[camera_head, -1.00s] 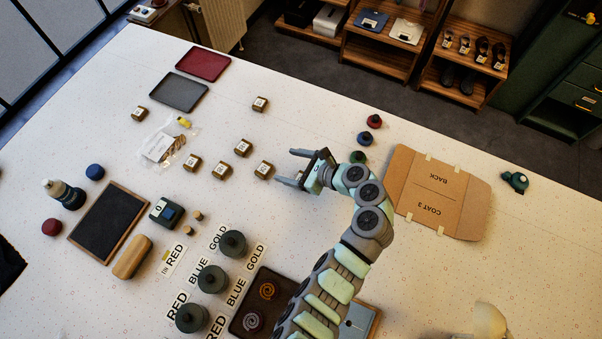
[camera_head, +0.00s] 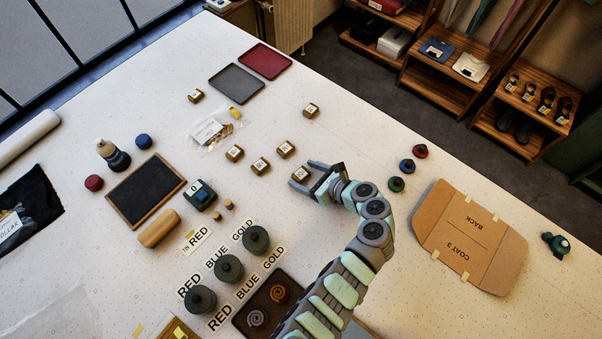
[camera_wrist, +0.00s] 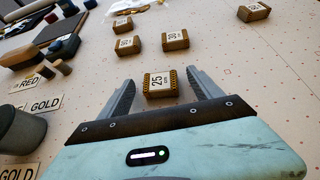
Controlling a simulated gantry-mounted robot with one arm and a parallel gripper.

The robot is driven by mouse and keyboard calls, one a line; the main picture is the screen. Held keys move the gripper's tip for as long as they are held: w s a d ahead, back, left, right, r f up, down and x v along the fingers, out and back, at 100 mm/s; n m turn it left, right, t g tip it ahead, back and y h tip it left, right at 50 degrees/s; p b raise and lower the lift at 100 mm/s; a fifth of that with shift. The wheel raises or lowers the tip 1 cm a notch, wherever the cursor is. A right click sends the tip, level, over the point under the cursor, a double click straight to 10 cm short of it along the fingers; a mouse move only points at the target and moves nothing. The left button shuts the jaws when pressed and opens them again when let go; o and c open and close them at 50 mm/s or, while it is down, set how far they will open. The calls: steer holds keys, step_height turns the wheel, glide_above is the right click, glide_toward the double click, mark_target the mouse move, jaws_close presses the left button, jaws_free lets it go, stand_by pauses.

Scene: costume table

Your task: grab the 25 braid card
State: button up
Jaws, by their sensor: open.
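The 25 braid card (camera_wrist: 160,83) is a small brown block with a white label reading 25. In the wrist view it lies on the table between the two fingers of my gripper (camera_wrist: 160,88), with a gap on each side. In the head view the same card (camera_head: 299,174) lies at the tips of my gripper (camera_head: 314,180), which is open and empty. Similar cards lie beyond it in the wrist view: one with its number unclear (camera_wrist: 127,45), another to its right (camera_wrist: 175,40), one farther left (camera_wrist: 122,25), and one at far right (camera_wrist: 253,12).
A plastic bag (camera_head: 210,129) lies near the cards. Grey (camera_head: 236,83) and red (camera_head: 265,61) trays lie at the back. Dark lidded pots (camera_head: 229,268) stand among RED, BLUE and GOLD labels at lower left. Small coloured pots (camera_head: 407,166) stand right of my arm.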

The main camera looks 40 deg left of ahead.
steer(key=shift+a+f, duration=0.15)
steer(key=shift+c, duration=0.4)
steer(key=c, duration=1.4)
